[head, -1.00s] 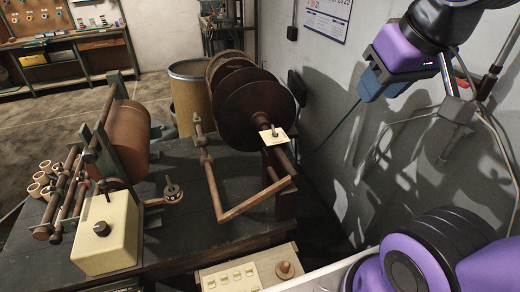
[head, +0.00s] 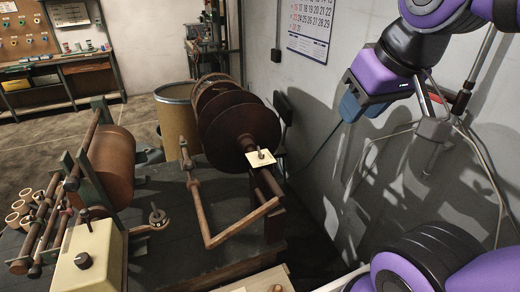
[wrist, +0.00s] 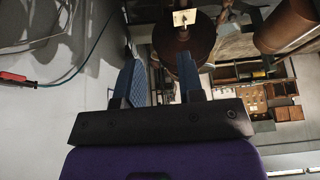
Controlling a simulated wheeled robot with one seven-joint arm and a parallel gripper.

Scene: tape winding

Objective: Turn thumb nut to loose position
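A small upright nut-like piece (head: 261,154) stands on a cream plate at the front of the large brown reel (head: 236,118). The plate (wrist: 184,17) also shows at the top of the wrist view, ahead of my gripper. Another small knobbed piece (head: 157,217) sits on a round disc beside the left-hand roller. I cannot tell for certain which is the thumb nut, nor its turn position. My gripper (head: 352,106) hangs in the air at upper right, apart from both. In the wrist view its blue fingers (wrist: 160,80) are spread with nothing between them.
A brown bar frame (head: 228,222) sticks out in front of the reel. A cream box with a dark knob (head: 84,261) stands at lower left. The grey wall with a calendar (head: 311,27) is close on the right. A drum (head: 176,112) stands behind.

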